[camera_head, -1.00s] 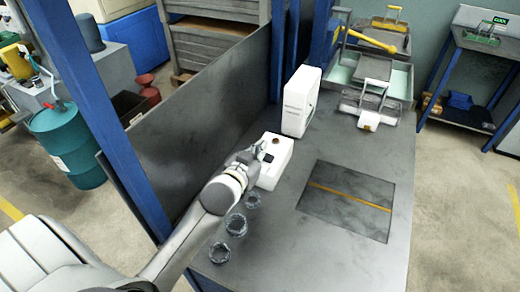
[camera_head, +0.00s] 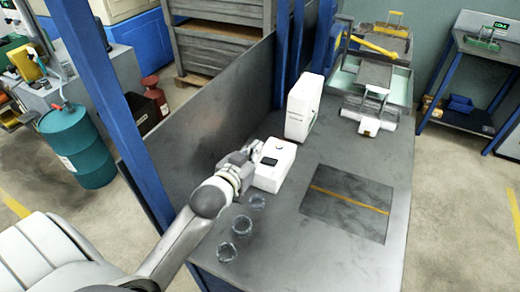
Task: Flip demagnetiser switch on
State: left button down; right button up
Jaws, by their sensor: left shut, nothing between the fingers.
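A low white box (camera_head: 274,176) sits on the grey bench, with a dark rectangular patch and a small round button on its top. Which of these is the switch, and its position, I cannot tell. A taller white unit with small print (camera_head: 304,107) stands behind it; I cannot read which of the two is the demagnetiser. My left gripper (camera_head: 251,151) is shut and empty at the left edge of the low box, close to its top. Whether it touches is unclear, as the wrist hides part of the contact area. My right gripper is out of view.
Several dark rings (camera_head: 242,225) lie in a row on the bench, in front of the low box. A dark inset plate with a yellow stripe (camera_head: 348,203) is to the right. A grey panel (camera_head: 205,130) and a blue post (camera_head: 115,110) stand on the left.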

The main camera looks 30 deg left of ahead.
pick_arm(q)
jog(key=shift+b+v, duration=0.5)
jog(key=shift+v, duration=2.5)
